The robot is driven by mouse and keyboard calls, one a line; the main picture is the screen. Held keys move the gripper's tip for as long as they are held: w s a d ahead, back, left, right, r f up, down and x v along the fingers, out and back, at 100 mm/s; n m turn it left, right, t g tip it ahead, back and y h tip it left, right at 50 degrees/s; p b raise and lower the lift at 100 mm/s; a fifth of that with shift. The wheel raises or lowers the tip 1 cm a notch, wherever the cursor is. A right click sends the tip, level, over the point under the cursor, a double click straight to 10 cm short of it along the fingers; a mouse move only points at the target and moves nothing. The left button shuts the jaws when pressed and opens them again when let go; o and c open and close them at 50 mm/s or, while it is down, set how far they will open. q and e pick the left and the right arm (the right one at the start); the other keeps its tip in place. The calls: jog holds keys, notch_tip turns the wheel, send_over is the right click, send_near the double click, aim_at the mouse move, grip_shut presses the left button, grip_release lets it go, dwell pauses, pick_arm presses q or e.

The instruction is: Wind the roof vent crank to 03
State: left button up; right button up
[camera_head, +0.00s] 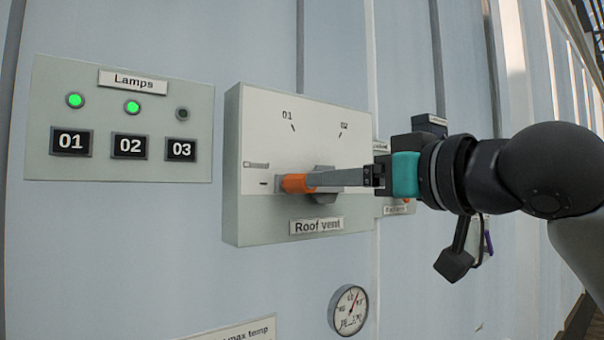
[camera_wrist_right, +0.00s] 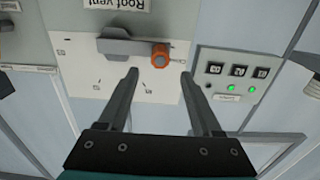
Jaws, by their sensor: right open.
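The roof vent crank is a grey lever on a pale box (camera_head: 265,220) labelled "Roof vent". Its orange knob (camera_head: 297,183) is at the left, beside the mark by the "Closed" label. In the right wrist view, upside down, the crank's grey hub (camera_wrist_right: 120,45) and orange knob (camera_wrist_right: 160,56) show. My right gripper (camera_head: 312,181) reaches in from the right and covers part of the crank. In its wrist view the open fingers (camera_wrist_right: 160,75) lie either side of the knob, which appears just beyond their tips. My left gripper is in neither view.
A Lamps panel (camera_head: 45,110) left of the box has green lights lit above 01 and 02; the light above 03 is dark. A round gauge (camera_head: 348,310) sits below the box. A smaller labelled box is partly hidden behind my right arm.

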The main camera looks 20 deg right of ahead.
aim_at(302, 181)
jog(key=p+x, duration=0.2)
jog(key=x, duration=0.6)
jog(key=shift+w+a, duration=0.15)
jog(key=shift+w, duration=0.25)
jog(key=shift+f, duration=0.1)
grip_shut()
dwell(0.8)
